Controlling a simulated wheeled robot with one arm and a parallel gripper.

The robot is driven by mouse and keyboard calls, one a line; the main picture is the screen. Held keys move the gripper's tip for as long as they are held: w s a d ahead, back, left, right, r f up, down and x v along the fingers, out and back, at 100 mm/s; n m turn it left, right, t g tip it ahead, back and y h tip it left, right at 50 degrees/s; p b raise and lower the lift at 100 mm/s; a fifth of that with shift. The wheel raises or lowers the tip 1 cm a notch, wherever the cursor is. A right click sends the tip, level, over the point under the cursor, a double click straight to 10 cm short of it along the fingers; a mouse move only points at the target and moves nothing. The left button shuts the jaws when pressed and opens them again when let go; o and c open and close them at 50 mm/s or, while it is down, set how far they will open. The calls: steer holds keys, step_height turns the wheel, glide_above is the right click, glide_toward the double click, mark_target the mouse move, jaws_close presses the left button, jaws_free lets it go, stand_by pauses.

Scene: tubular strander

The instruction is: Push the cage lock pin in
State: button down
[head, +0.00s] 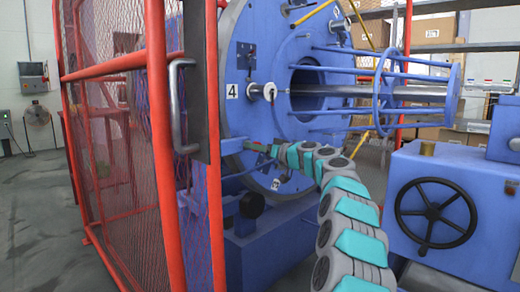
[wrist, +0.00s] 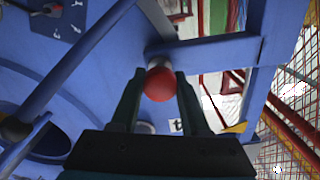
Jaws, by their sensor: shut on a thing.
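The cage lock pin shows as a round red knob (wrist: 160,85) in the wrist view, just in front of a pale collar by a blue bar (wrist: 212,50). My gripper (wrist: 160,75) has one dark finger on each side of the knob and is shut on it. How much of the pin's shaft stands out is hidden behind the knob. In the head view, my gripper (head: 262,148) is at the lower left of the big blue disc (head: 240,110), beside a short blue bar (head: 229,146). The knob is too small to make out clearly there.
A red mesh guard door (head: 110,130) with a grey handle (head: 180,105) stands left of the disc. Blue rods and a ring (head: 455,90) surround a steel shaft on the right. A blue housing with a black handwheel (head: 436,212) is at the lower right.

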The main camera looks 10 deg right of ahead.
steer(key=shift+w+a, duration=0.1)
steer(key=shift+w, duration=0.3)
steer(key=shift+w+a+r, duration=0.15)
steer(key=shift+r, duration=0.05)
steer(key=shift+c, duration=1.9)
jaws_free()
steer(key=shift+w+a+f, duration=0.1)
steer(key=shift+a+f, duration=0.05)
steer(key=b+v, duration=0.1)
steer(key=v, duration=0.7)
